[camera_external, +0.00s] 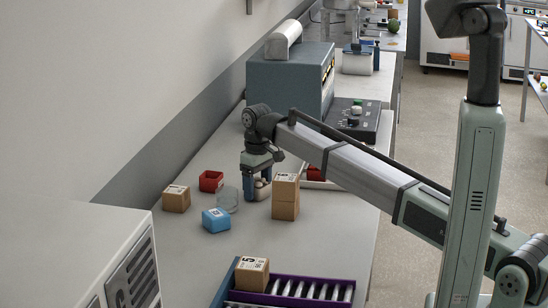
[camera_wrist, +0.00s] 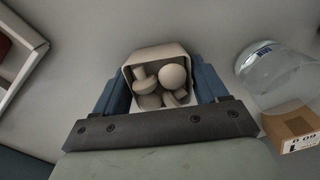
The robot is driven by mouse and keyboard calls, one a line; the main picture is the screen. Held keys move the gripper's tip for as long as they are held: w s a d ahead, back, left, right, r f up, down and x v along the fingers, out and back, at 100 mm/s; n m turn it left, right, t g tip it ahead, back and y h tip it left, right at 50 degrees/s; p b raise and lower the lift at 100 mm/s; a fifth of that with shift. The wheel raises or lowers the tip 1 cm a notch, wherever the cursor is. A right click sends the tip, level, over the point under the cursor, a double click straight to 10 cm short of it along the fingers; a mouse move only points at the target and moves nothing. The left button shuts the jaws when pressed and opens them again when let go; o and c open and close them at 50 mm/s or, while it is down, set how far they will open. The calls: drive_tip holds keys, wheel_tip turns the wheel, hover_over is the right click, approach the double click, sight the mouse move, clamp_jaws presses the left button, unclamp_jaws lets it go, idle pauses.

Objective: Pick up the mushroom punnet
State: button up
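The mushroom punnet (camera_wrist: 183,50) is a small pale open box holding several whitish mushrooms. In the wrist view it sits between the two blue fingers of my gripper (camera_wrist: 160,88). One finger is close along each side wall, and I cannot tell whether both press on it. In the external view my gripper (camera_external: 260,183) points down at the table with its fingers around the punnet, which is mostly hidden there; pale mushrooms (camera_external: 260,183) show between the fingers. The punnet appears to be at table level.
A purple roller rack (camera_external: 305,280) is in front. Table between is clear.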

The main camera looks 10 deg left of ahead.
drive_tip(key=c, duration=0.6)
drive_tip(key=shift+c, duration=0.2)
